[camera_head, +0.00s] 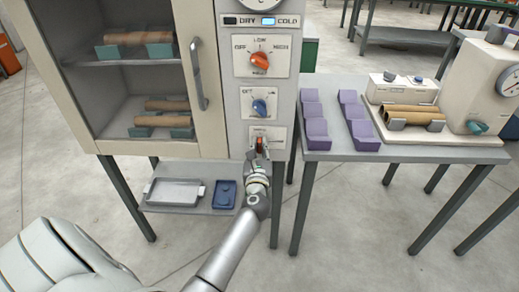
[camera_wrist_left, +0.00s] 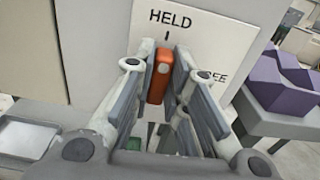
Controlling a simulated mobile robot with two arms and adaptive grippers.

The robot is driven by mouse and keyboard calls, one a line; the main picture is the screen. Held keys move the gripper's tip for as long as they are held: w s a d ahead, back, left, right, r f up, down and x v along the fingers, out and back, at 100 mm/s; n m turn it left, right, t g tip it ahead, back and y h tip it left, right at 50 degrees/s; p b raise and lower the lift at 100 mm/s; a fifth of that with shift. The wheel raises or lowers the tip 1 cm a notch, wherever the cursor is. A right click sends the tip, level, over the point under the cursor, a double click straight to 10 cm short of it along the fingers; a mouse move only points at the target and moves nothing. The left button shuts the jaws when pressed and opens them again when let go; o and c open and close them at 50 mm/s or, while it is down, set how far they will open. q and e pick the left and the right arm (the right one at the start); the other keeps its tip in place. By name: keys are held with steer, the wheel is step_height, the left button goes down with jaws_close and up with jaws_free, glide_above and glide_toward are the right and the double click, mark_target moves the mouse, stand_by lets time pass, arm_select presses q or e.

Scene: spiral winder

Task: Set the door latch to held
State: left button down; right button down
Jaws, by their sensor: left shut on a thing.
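The door latch is a small orange lever (camera_wrist_left: 160,78) on a white plate (camera_wrist_left: 203,38) of the cabinet front. In the wrist view the lever stands nearly upright, its top just below the tick under the word HELD. The word FREE is to the right, partly hidden by a finger. My left gripper (camera_wrist_left: 160,88) is shut on the lever, one finger on each side. In the head view, my left gripper (camera_head: 258,157) is at the lowest plate of the control column, and the lever (camera_head: 259,144) shows just above it. My right gripper is out of view.
The cabinet door handle (camera_head: 199,75) is left of the column. A red knob (camera_head: 259,60) and blue knob (camera_head: 260,107) sit above the latch. A low shelf holds a grey tray (camera_head: 174,192). Purple blocks (camera_head: 316,128) stand on the right-hand table (camera_head: 338,146).

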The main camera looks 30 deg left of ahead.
arm_select(q)
steer(key=c, duration=1.4)
jaws_free()
steer(key=shift+c, duration=0.2)
steer(key=v, duration=1.2)
steer(key=shift+d+f, duration=0.1)
